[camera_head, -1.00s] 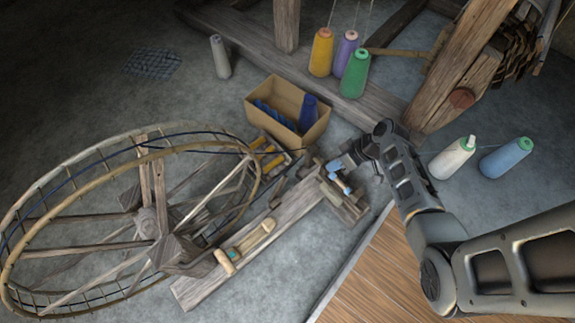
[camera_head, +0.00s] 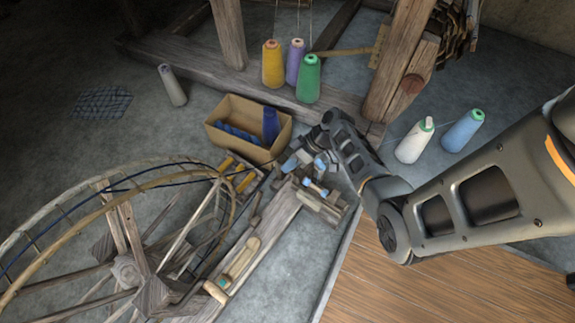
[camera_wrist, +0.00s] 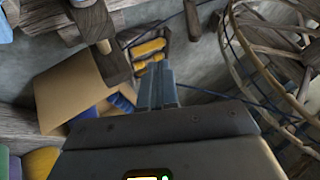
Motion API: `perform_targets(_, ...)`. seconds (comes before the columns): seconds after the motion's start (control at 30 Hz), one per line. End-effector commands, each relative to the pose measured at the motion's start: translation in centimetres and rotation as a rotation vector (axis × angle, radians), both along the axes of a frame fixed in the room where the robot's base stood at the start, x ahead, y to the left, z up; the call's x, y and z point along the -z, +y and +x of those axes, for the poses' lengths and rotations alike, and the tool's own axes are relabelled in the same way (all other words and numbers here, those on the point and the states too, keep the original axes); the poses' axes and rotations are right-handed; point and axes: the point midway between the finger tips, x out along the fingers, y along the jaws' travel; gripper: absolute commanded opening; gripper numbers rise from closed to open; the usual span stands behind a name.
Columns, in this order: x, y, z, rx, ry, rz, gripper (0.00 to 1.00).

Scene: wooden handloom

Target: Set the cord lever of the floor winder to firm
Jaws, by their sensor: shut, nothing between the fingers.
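The floor winder has a large spoked wooden wheel (camera_head: 125,265) and a long plank base (camera_head: 265,240) in the head view. A pale wooden bar with rounded ends (camera_head: 236,268) and a small green mark lies along the plank; I cannot tell whether it is the cord lever. Wooden blocks with light-blue parts (camera_head: 318,190) stand at the plank's far end. My gripper (camera_head: 288,164) is just beyond that end, near the box. In the wrist view my gripper (camera_wrist: 157,68) is shut and empty, its tips pointing towards yellow bobbins (camera_wrist: 149,47); contact is unclear.
A cardboard box (camera_head: 262,152) with blue spools stands close behind my gripper. Yellow, purple and green cones (camera_head: 308,80) stand on the loom beam.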

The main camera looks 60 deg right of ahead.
Motion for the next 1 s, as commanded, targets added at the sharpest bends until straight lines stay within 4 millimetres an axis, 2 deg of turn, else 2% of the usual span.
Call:
perform_targets(0.03,1.3,0.5,0.5,-0.003,0.000,0.002,0.00)
perform_targets(0.37,6.3,3.1,3.5,-0.002,0.001,0.000,0.00)
perform_targets(0.43,5.5,4.4,3.5,-0.005,0.001,-0.001,0.00)
perform_targets(0.6,5.2,6.1,3.9,-0.002,0.000,-0.001,0.00)
perform_targets(1.0,5.1,6.8,4.0,0.000,0.000,0.000,0.00)
